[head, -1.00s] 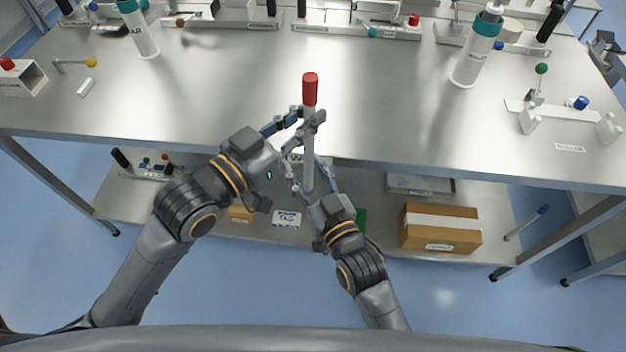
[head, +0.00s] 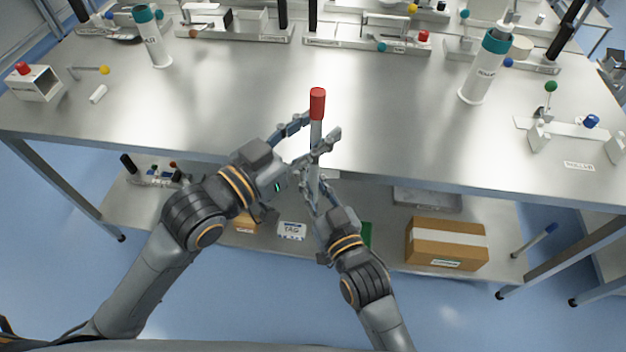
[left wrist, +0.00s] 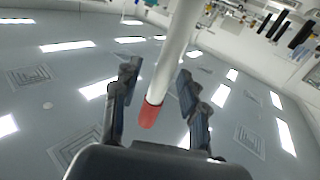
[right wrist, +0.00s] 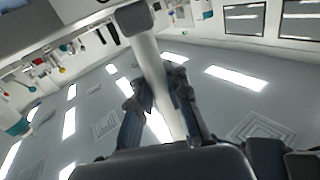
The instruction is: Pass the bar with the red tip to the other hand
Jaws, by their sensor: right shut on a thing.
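The bar (head: 315,135) is a pale grey rod with a red tip (head: 317,103), held upright in front of the bench edge with the tip upward. My right gripper (head: 314,180) is shut on its lower part; the right wrist view shows the rod (right wrist: 155,75) between the fingers, with a grey end. My left gripper (head: 321,127) is higher, its open fingers on both sides of the rod just below the red tip. In the left wrist view the rod (left wrist: 176,55) and red tip (left wrist: 150,114) lie between the spread fingers, with gaps visible.
The steel bench (head: 230,100) has clear room in its middle. A white bottle (head: 486,68) stands at right and another (head: 152,38) at left. A cardboard box (head: 446,246) and a tag box (head: 291,231) sit on the lower shelf.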

